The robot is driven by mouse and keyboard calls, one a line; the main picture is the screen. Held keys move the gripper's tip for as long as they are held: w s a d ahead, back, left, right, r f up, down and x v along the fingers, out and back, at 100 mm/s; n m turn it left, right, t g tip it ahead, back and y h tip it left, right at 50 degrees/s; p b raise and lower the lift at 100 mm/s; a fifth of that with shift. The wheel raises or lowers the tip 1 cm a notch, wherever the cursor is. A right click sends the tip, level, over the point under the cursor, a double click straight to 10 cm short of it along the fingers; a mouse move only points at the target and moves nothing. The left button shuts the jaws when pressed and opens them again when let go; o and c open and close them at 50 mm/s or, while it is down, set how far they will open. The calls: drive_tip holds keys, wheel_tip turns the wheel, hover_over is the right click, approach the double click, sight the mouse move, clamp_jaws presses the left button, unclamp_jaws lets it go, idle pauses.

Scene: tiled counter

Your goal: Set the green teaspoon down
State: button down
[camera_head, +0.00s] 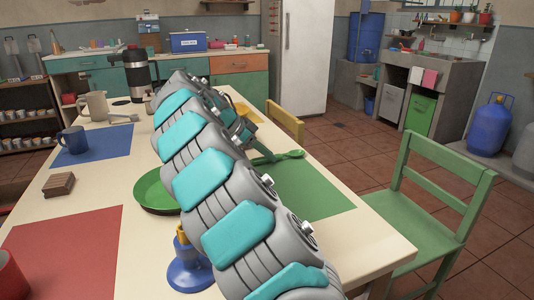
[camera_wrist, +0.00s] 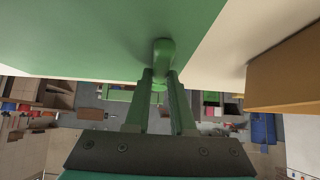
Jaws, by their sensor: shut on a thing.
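The green teaspoon (camera_head: 288,155) shows beyond my arm in the head view, at the far part of the green placemat (camera_head: 312,193). In the wrist view, my gripper (camera_wrist: 160,76) is shut on the green teaspoon (camera_wrist: 163,50), with its two fingers on either side of it. The green placemat (camera_wrist: 90,30) fills the upper left there, close to the spoon. I cannot tell whether the spoon touches the mat. In the head view my arm hides most of the gripper and part of the spoon.
A green plate (camera_head: 153,193) and a blue-based object (camera_head: 188,272) stand left of my arm. A blue mug (camera_head: 73,140), beige mug (camera_head: 95,106) and brown block (camera_head: 59,184) are farther left. A yellow chair (camera_head: 285,122) and green chair (camera_head: 432,198) stand at the table edges.

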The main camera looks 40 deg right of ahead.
drive_tip(key=shift+f, duration=0.2)
drive_tip(key=c, duration=0.8)
unclamp_jaws()
drive_tip(key=shift+r, duration=0.1)
drive_tip(key=shift+o, duration=0.2)
drive_tip(key=shift+r, duration=0.15)
drive_tip(key=v, duration=0.6)
drive_tip(key=shift+w+a+r, duration=0.1)
drive_tip(key=shift+w+a, duration=0.05)
drive_tip(key=shift+a, duration=0.05)
drive_tip(key=shift+a+r+b, duration=0.3)
drive_tip(key=shift+a+r, duration=0.05)
drive_tip(key=shift+r, duration=0.05)
